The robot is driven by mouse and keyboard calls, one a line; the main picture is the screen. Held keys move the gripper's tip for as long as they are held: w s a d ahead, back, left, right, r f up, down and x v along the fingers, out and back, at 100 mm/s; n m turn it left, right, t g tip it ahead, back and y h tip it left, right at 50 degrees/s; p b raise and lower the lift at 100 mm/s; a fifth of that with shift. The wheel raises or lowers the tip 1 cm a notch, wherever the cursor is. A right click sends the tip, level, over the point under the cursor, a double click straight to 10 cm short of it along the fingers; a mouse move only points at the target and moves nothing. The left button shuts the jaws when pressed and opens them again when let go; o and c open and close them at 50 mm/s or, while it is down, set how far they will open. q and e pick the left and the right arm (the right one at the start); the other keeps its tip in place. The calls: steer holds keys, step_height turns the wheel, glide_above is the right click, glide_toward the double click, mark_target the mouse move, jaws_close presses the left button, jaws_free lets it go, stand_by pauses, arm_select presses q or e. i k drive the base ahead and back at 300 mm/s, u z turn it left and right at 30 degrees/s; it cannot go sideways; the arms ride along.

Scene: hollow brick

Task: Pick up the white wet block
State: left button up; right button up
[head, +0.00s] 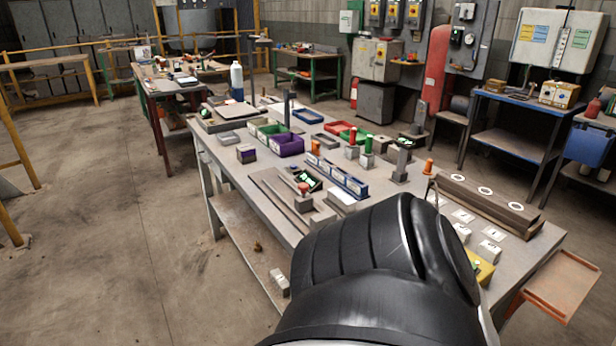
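Several small white blocks stand at the right end of the long grey workbench (400,190). One white block (462,232) is just right of my black arm link, and another white block (489,251) with a dark mark on its front is further right. Another pale block (279,282) lies on the bench's lower shelf. I cannot tell which block is the wet one; the labels are too small to read. One of my arms fills the bottom middle and hides part of the bench top. Neither gripper can be made out.
White cards (497,233) lie near the blocks. A long brown box with round white marks (485,205) stands behind them. A yellow block (482,270) is partly hidden by my arm. Purple (290,145) and blue (307,116) bins stand further back. Floor at left is clear.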

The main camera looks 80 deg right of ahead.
mark_target(464, 234)
steer(key=u, duration=0.55)
steer(key=k, duration=2.35)
steer(key=z, duration=0.6)
